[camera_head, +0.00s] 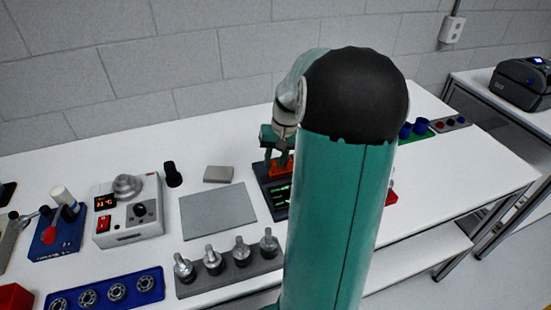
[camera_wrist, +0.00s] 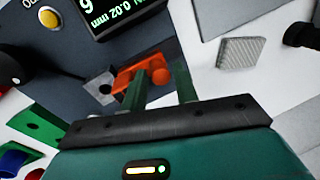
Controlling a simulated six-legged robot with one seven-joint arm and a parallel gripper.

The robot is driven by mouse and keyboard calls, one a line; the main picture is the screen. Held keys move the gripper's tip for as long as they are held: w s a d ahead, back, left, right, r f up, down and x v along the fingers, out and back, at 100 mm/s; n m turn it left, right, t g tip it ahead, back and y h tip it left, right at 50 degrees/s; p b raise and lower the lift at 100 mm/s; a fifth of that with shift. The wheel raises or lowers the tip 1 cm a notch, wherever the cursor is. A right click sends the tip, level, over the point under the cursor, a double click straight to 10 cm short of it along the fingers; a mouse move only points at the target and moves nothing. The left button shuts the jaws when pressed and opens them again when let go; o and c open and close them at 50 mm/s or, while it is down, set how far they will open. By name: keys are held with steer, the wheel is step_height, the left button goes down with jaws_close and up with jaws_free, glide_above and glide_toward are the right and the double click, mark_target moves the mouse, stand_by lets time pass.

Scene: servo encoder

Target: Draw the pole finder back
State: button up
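An orange slide with a round orange knob (camera_wrist: 160,76), which looks like the pole finder, sits on a dark slate fixture (camera_wrist: 190,45) in the wrist view. A grey metal block (camera_wrist: 98,88) is at its left end. My gripper (camera_wrist: 159,72) has its two green fingers apart, one on each side of the knob. The right finger shows a gap to the knob; the left finger overlaps the orange slide, and I cannot tell whether it touches. In the head view my gripper (camera_head: 279,152) is over the fixture (camera_head: 274,200), and my arm hides its right side.
The fixture has a display (camera_wrist: 115,12) reading 0.02 mm and a yellow button (camera_wrist: 48,17). A grey ribbed block (camera_wrist: 240,53) lies beyond it. In the head view a grey mat (camera_head: 218,212), a control box (camera_head: 128,212) and a rack of metal pieces (camera_head: 230,272) stand left.

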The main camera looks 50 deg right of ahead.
jaws_close()
steer(key=shift+w+a, duration=0.45)
steer(key=shift+a, duration=0.35)
steer(key=shift+w+a, duration=0.45)
steer(key=shift+a, duration=0.35)
steer(key=shift+o, duration=0.4)
jaws_free()
steer(key=shift+a+r, duration=0.1)
steer(key=shift+d+r, duration=0.2)
steer(key=shift+r, duration=0.1)
step_height(320, 180, up, 13)
steer(key=s+d, duration=0.1)
steer(key=shift+s+d, duration=0.35)
steer(key=shift+d, duration=0.05)
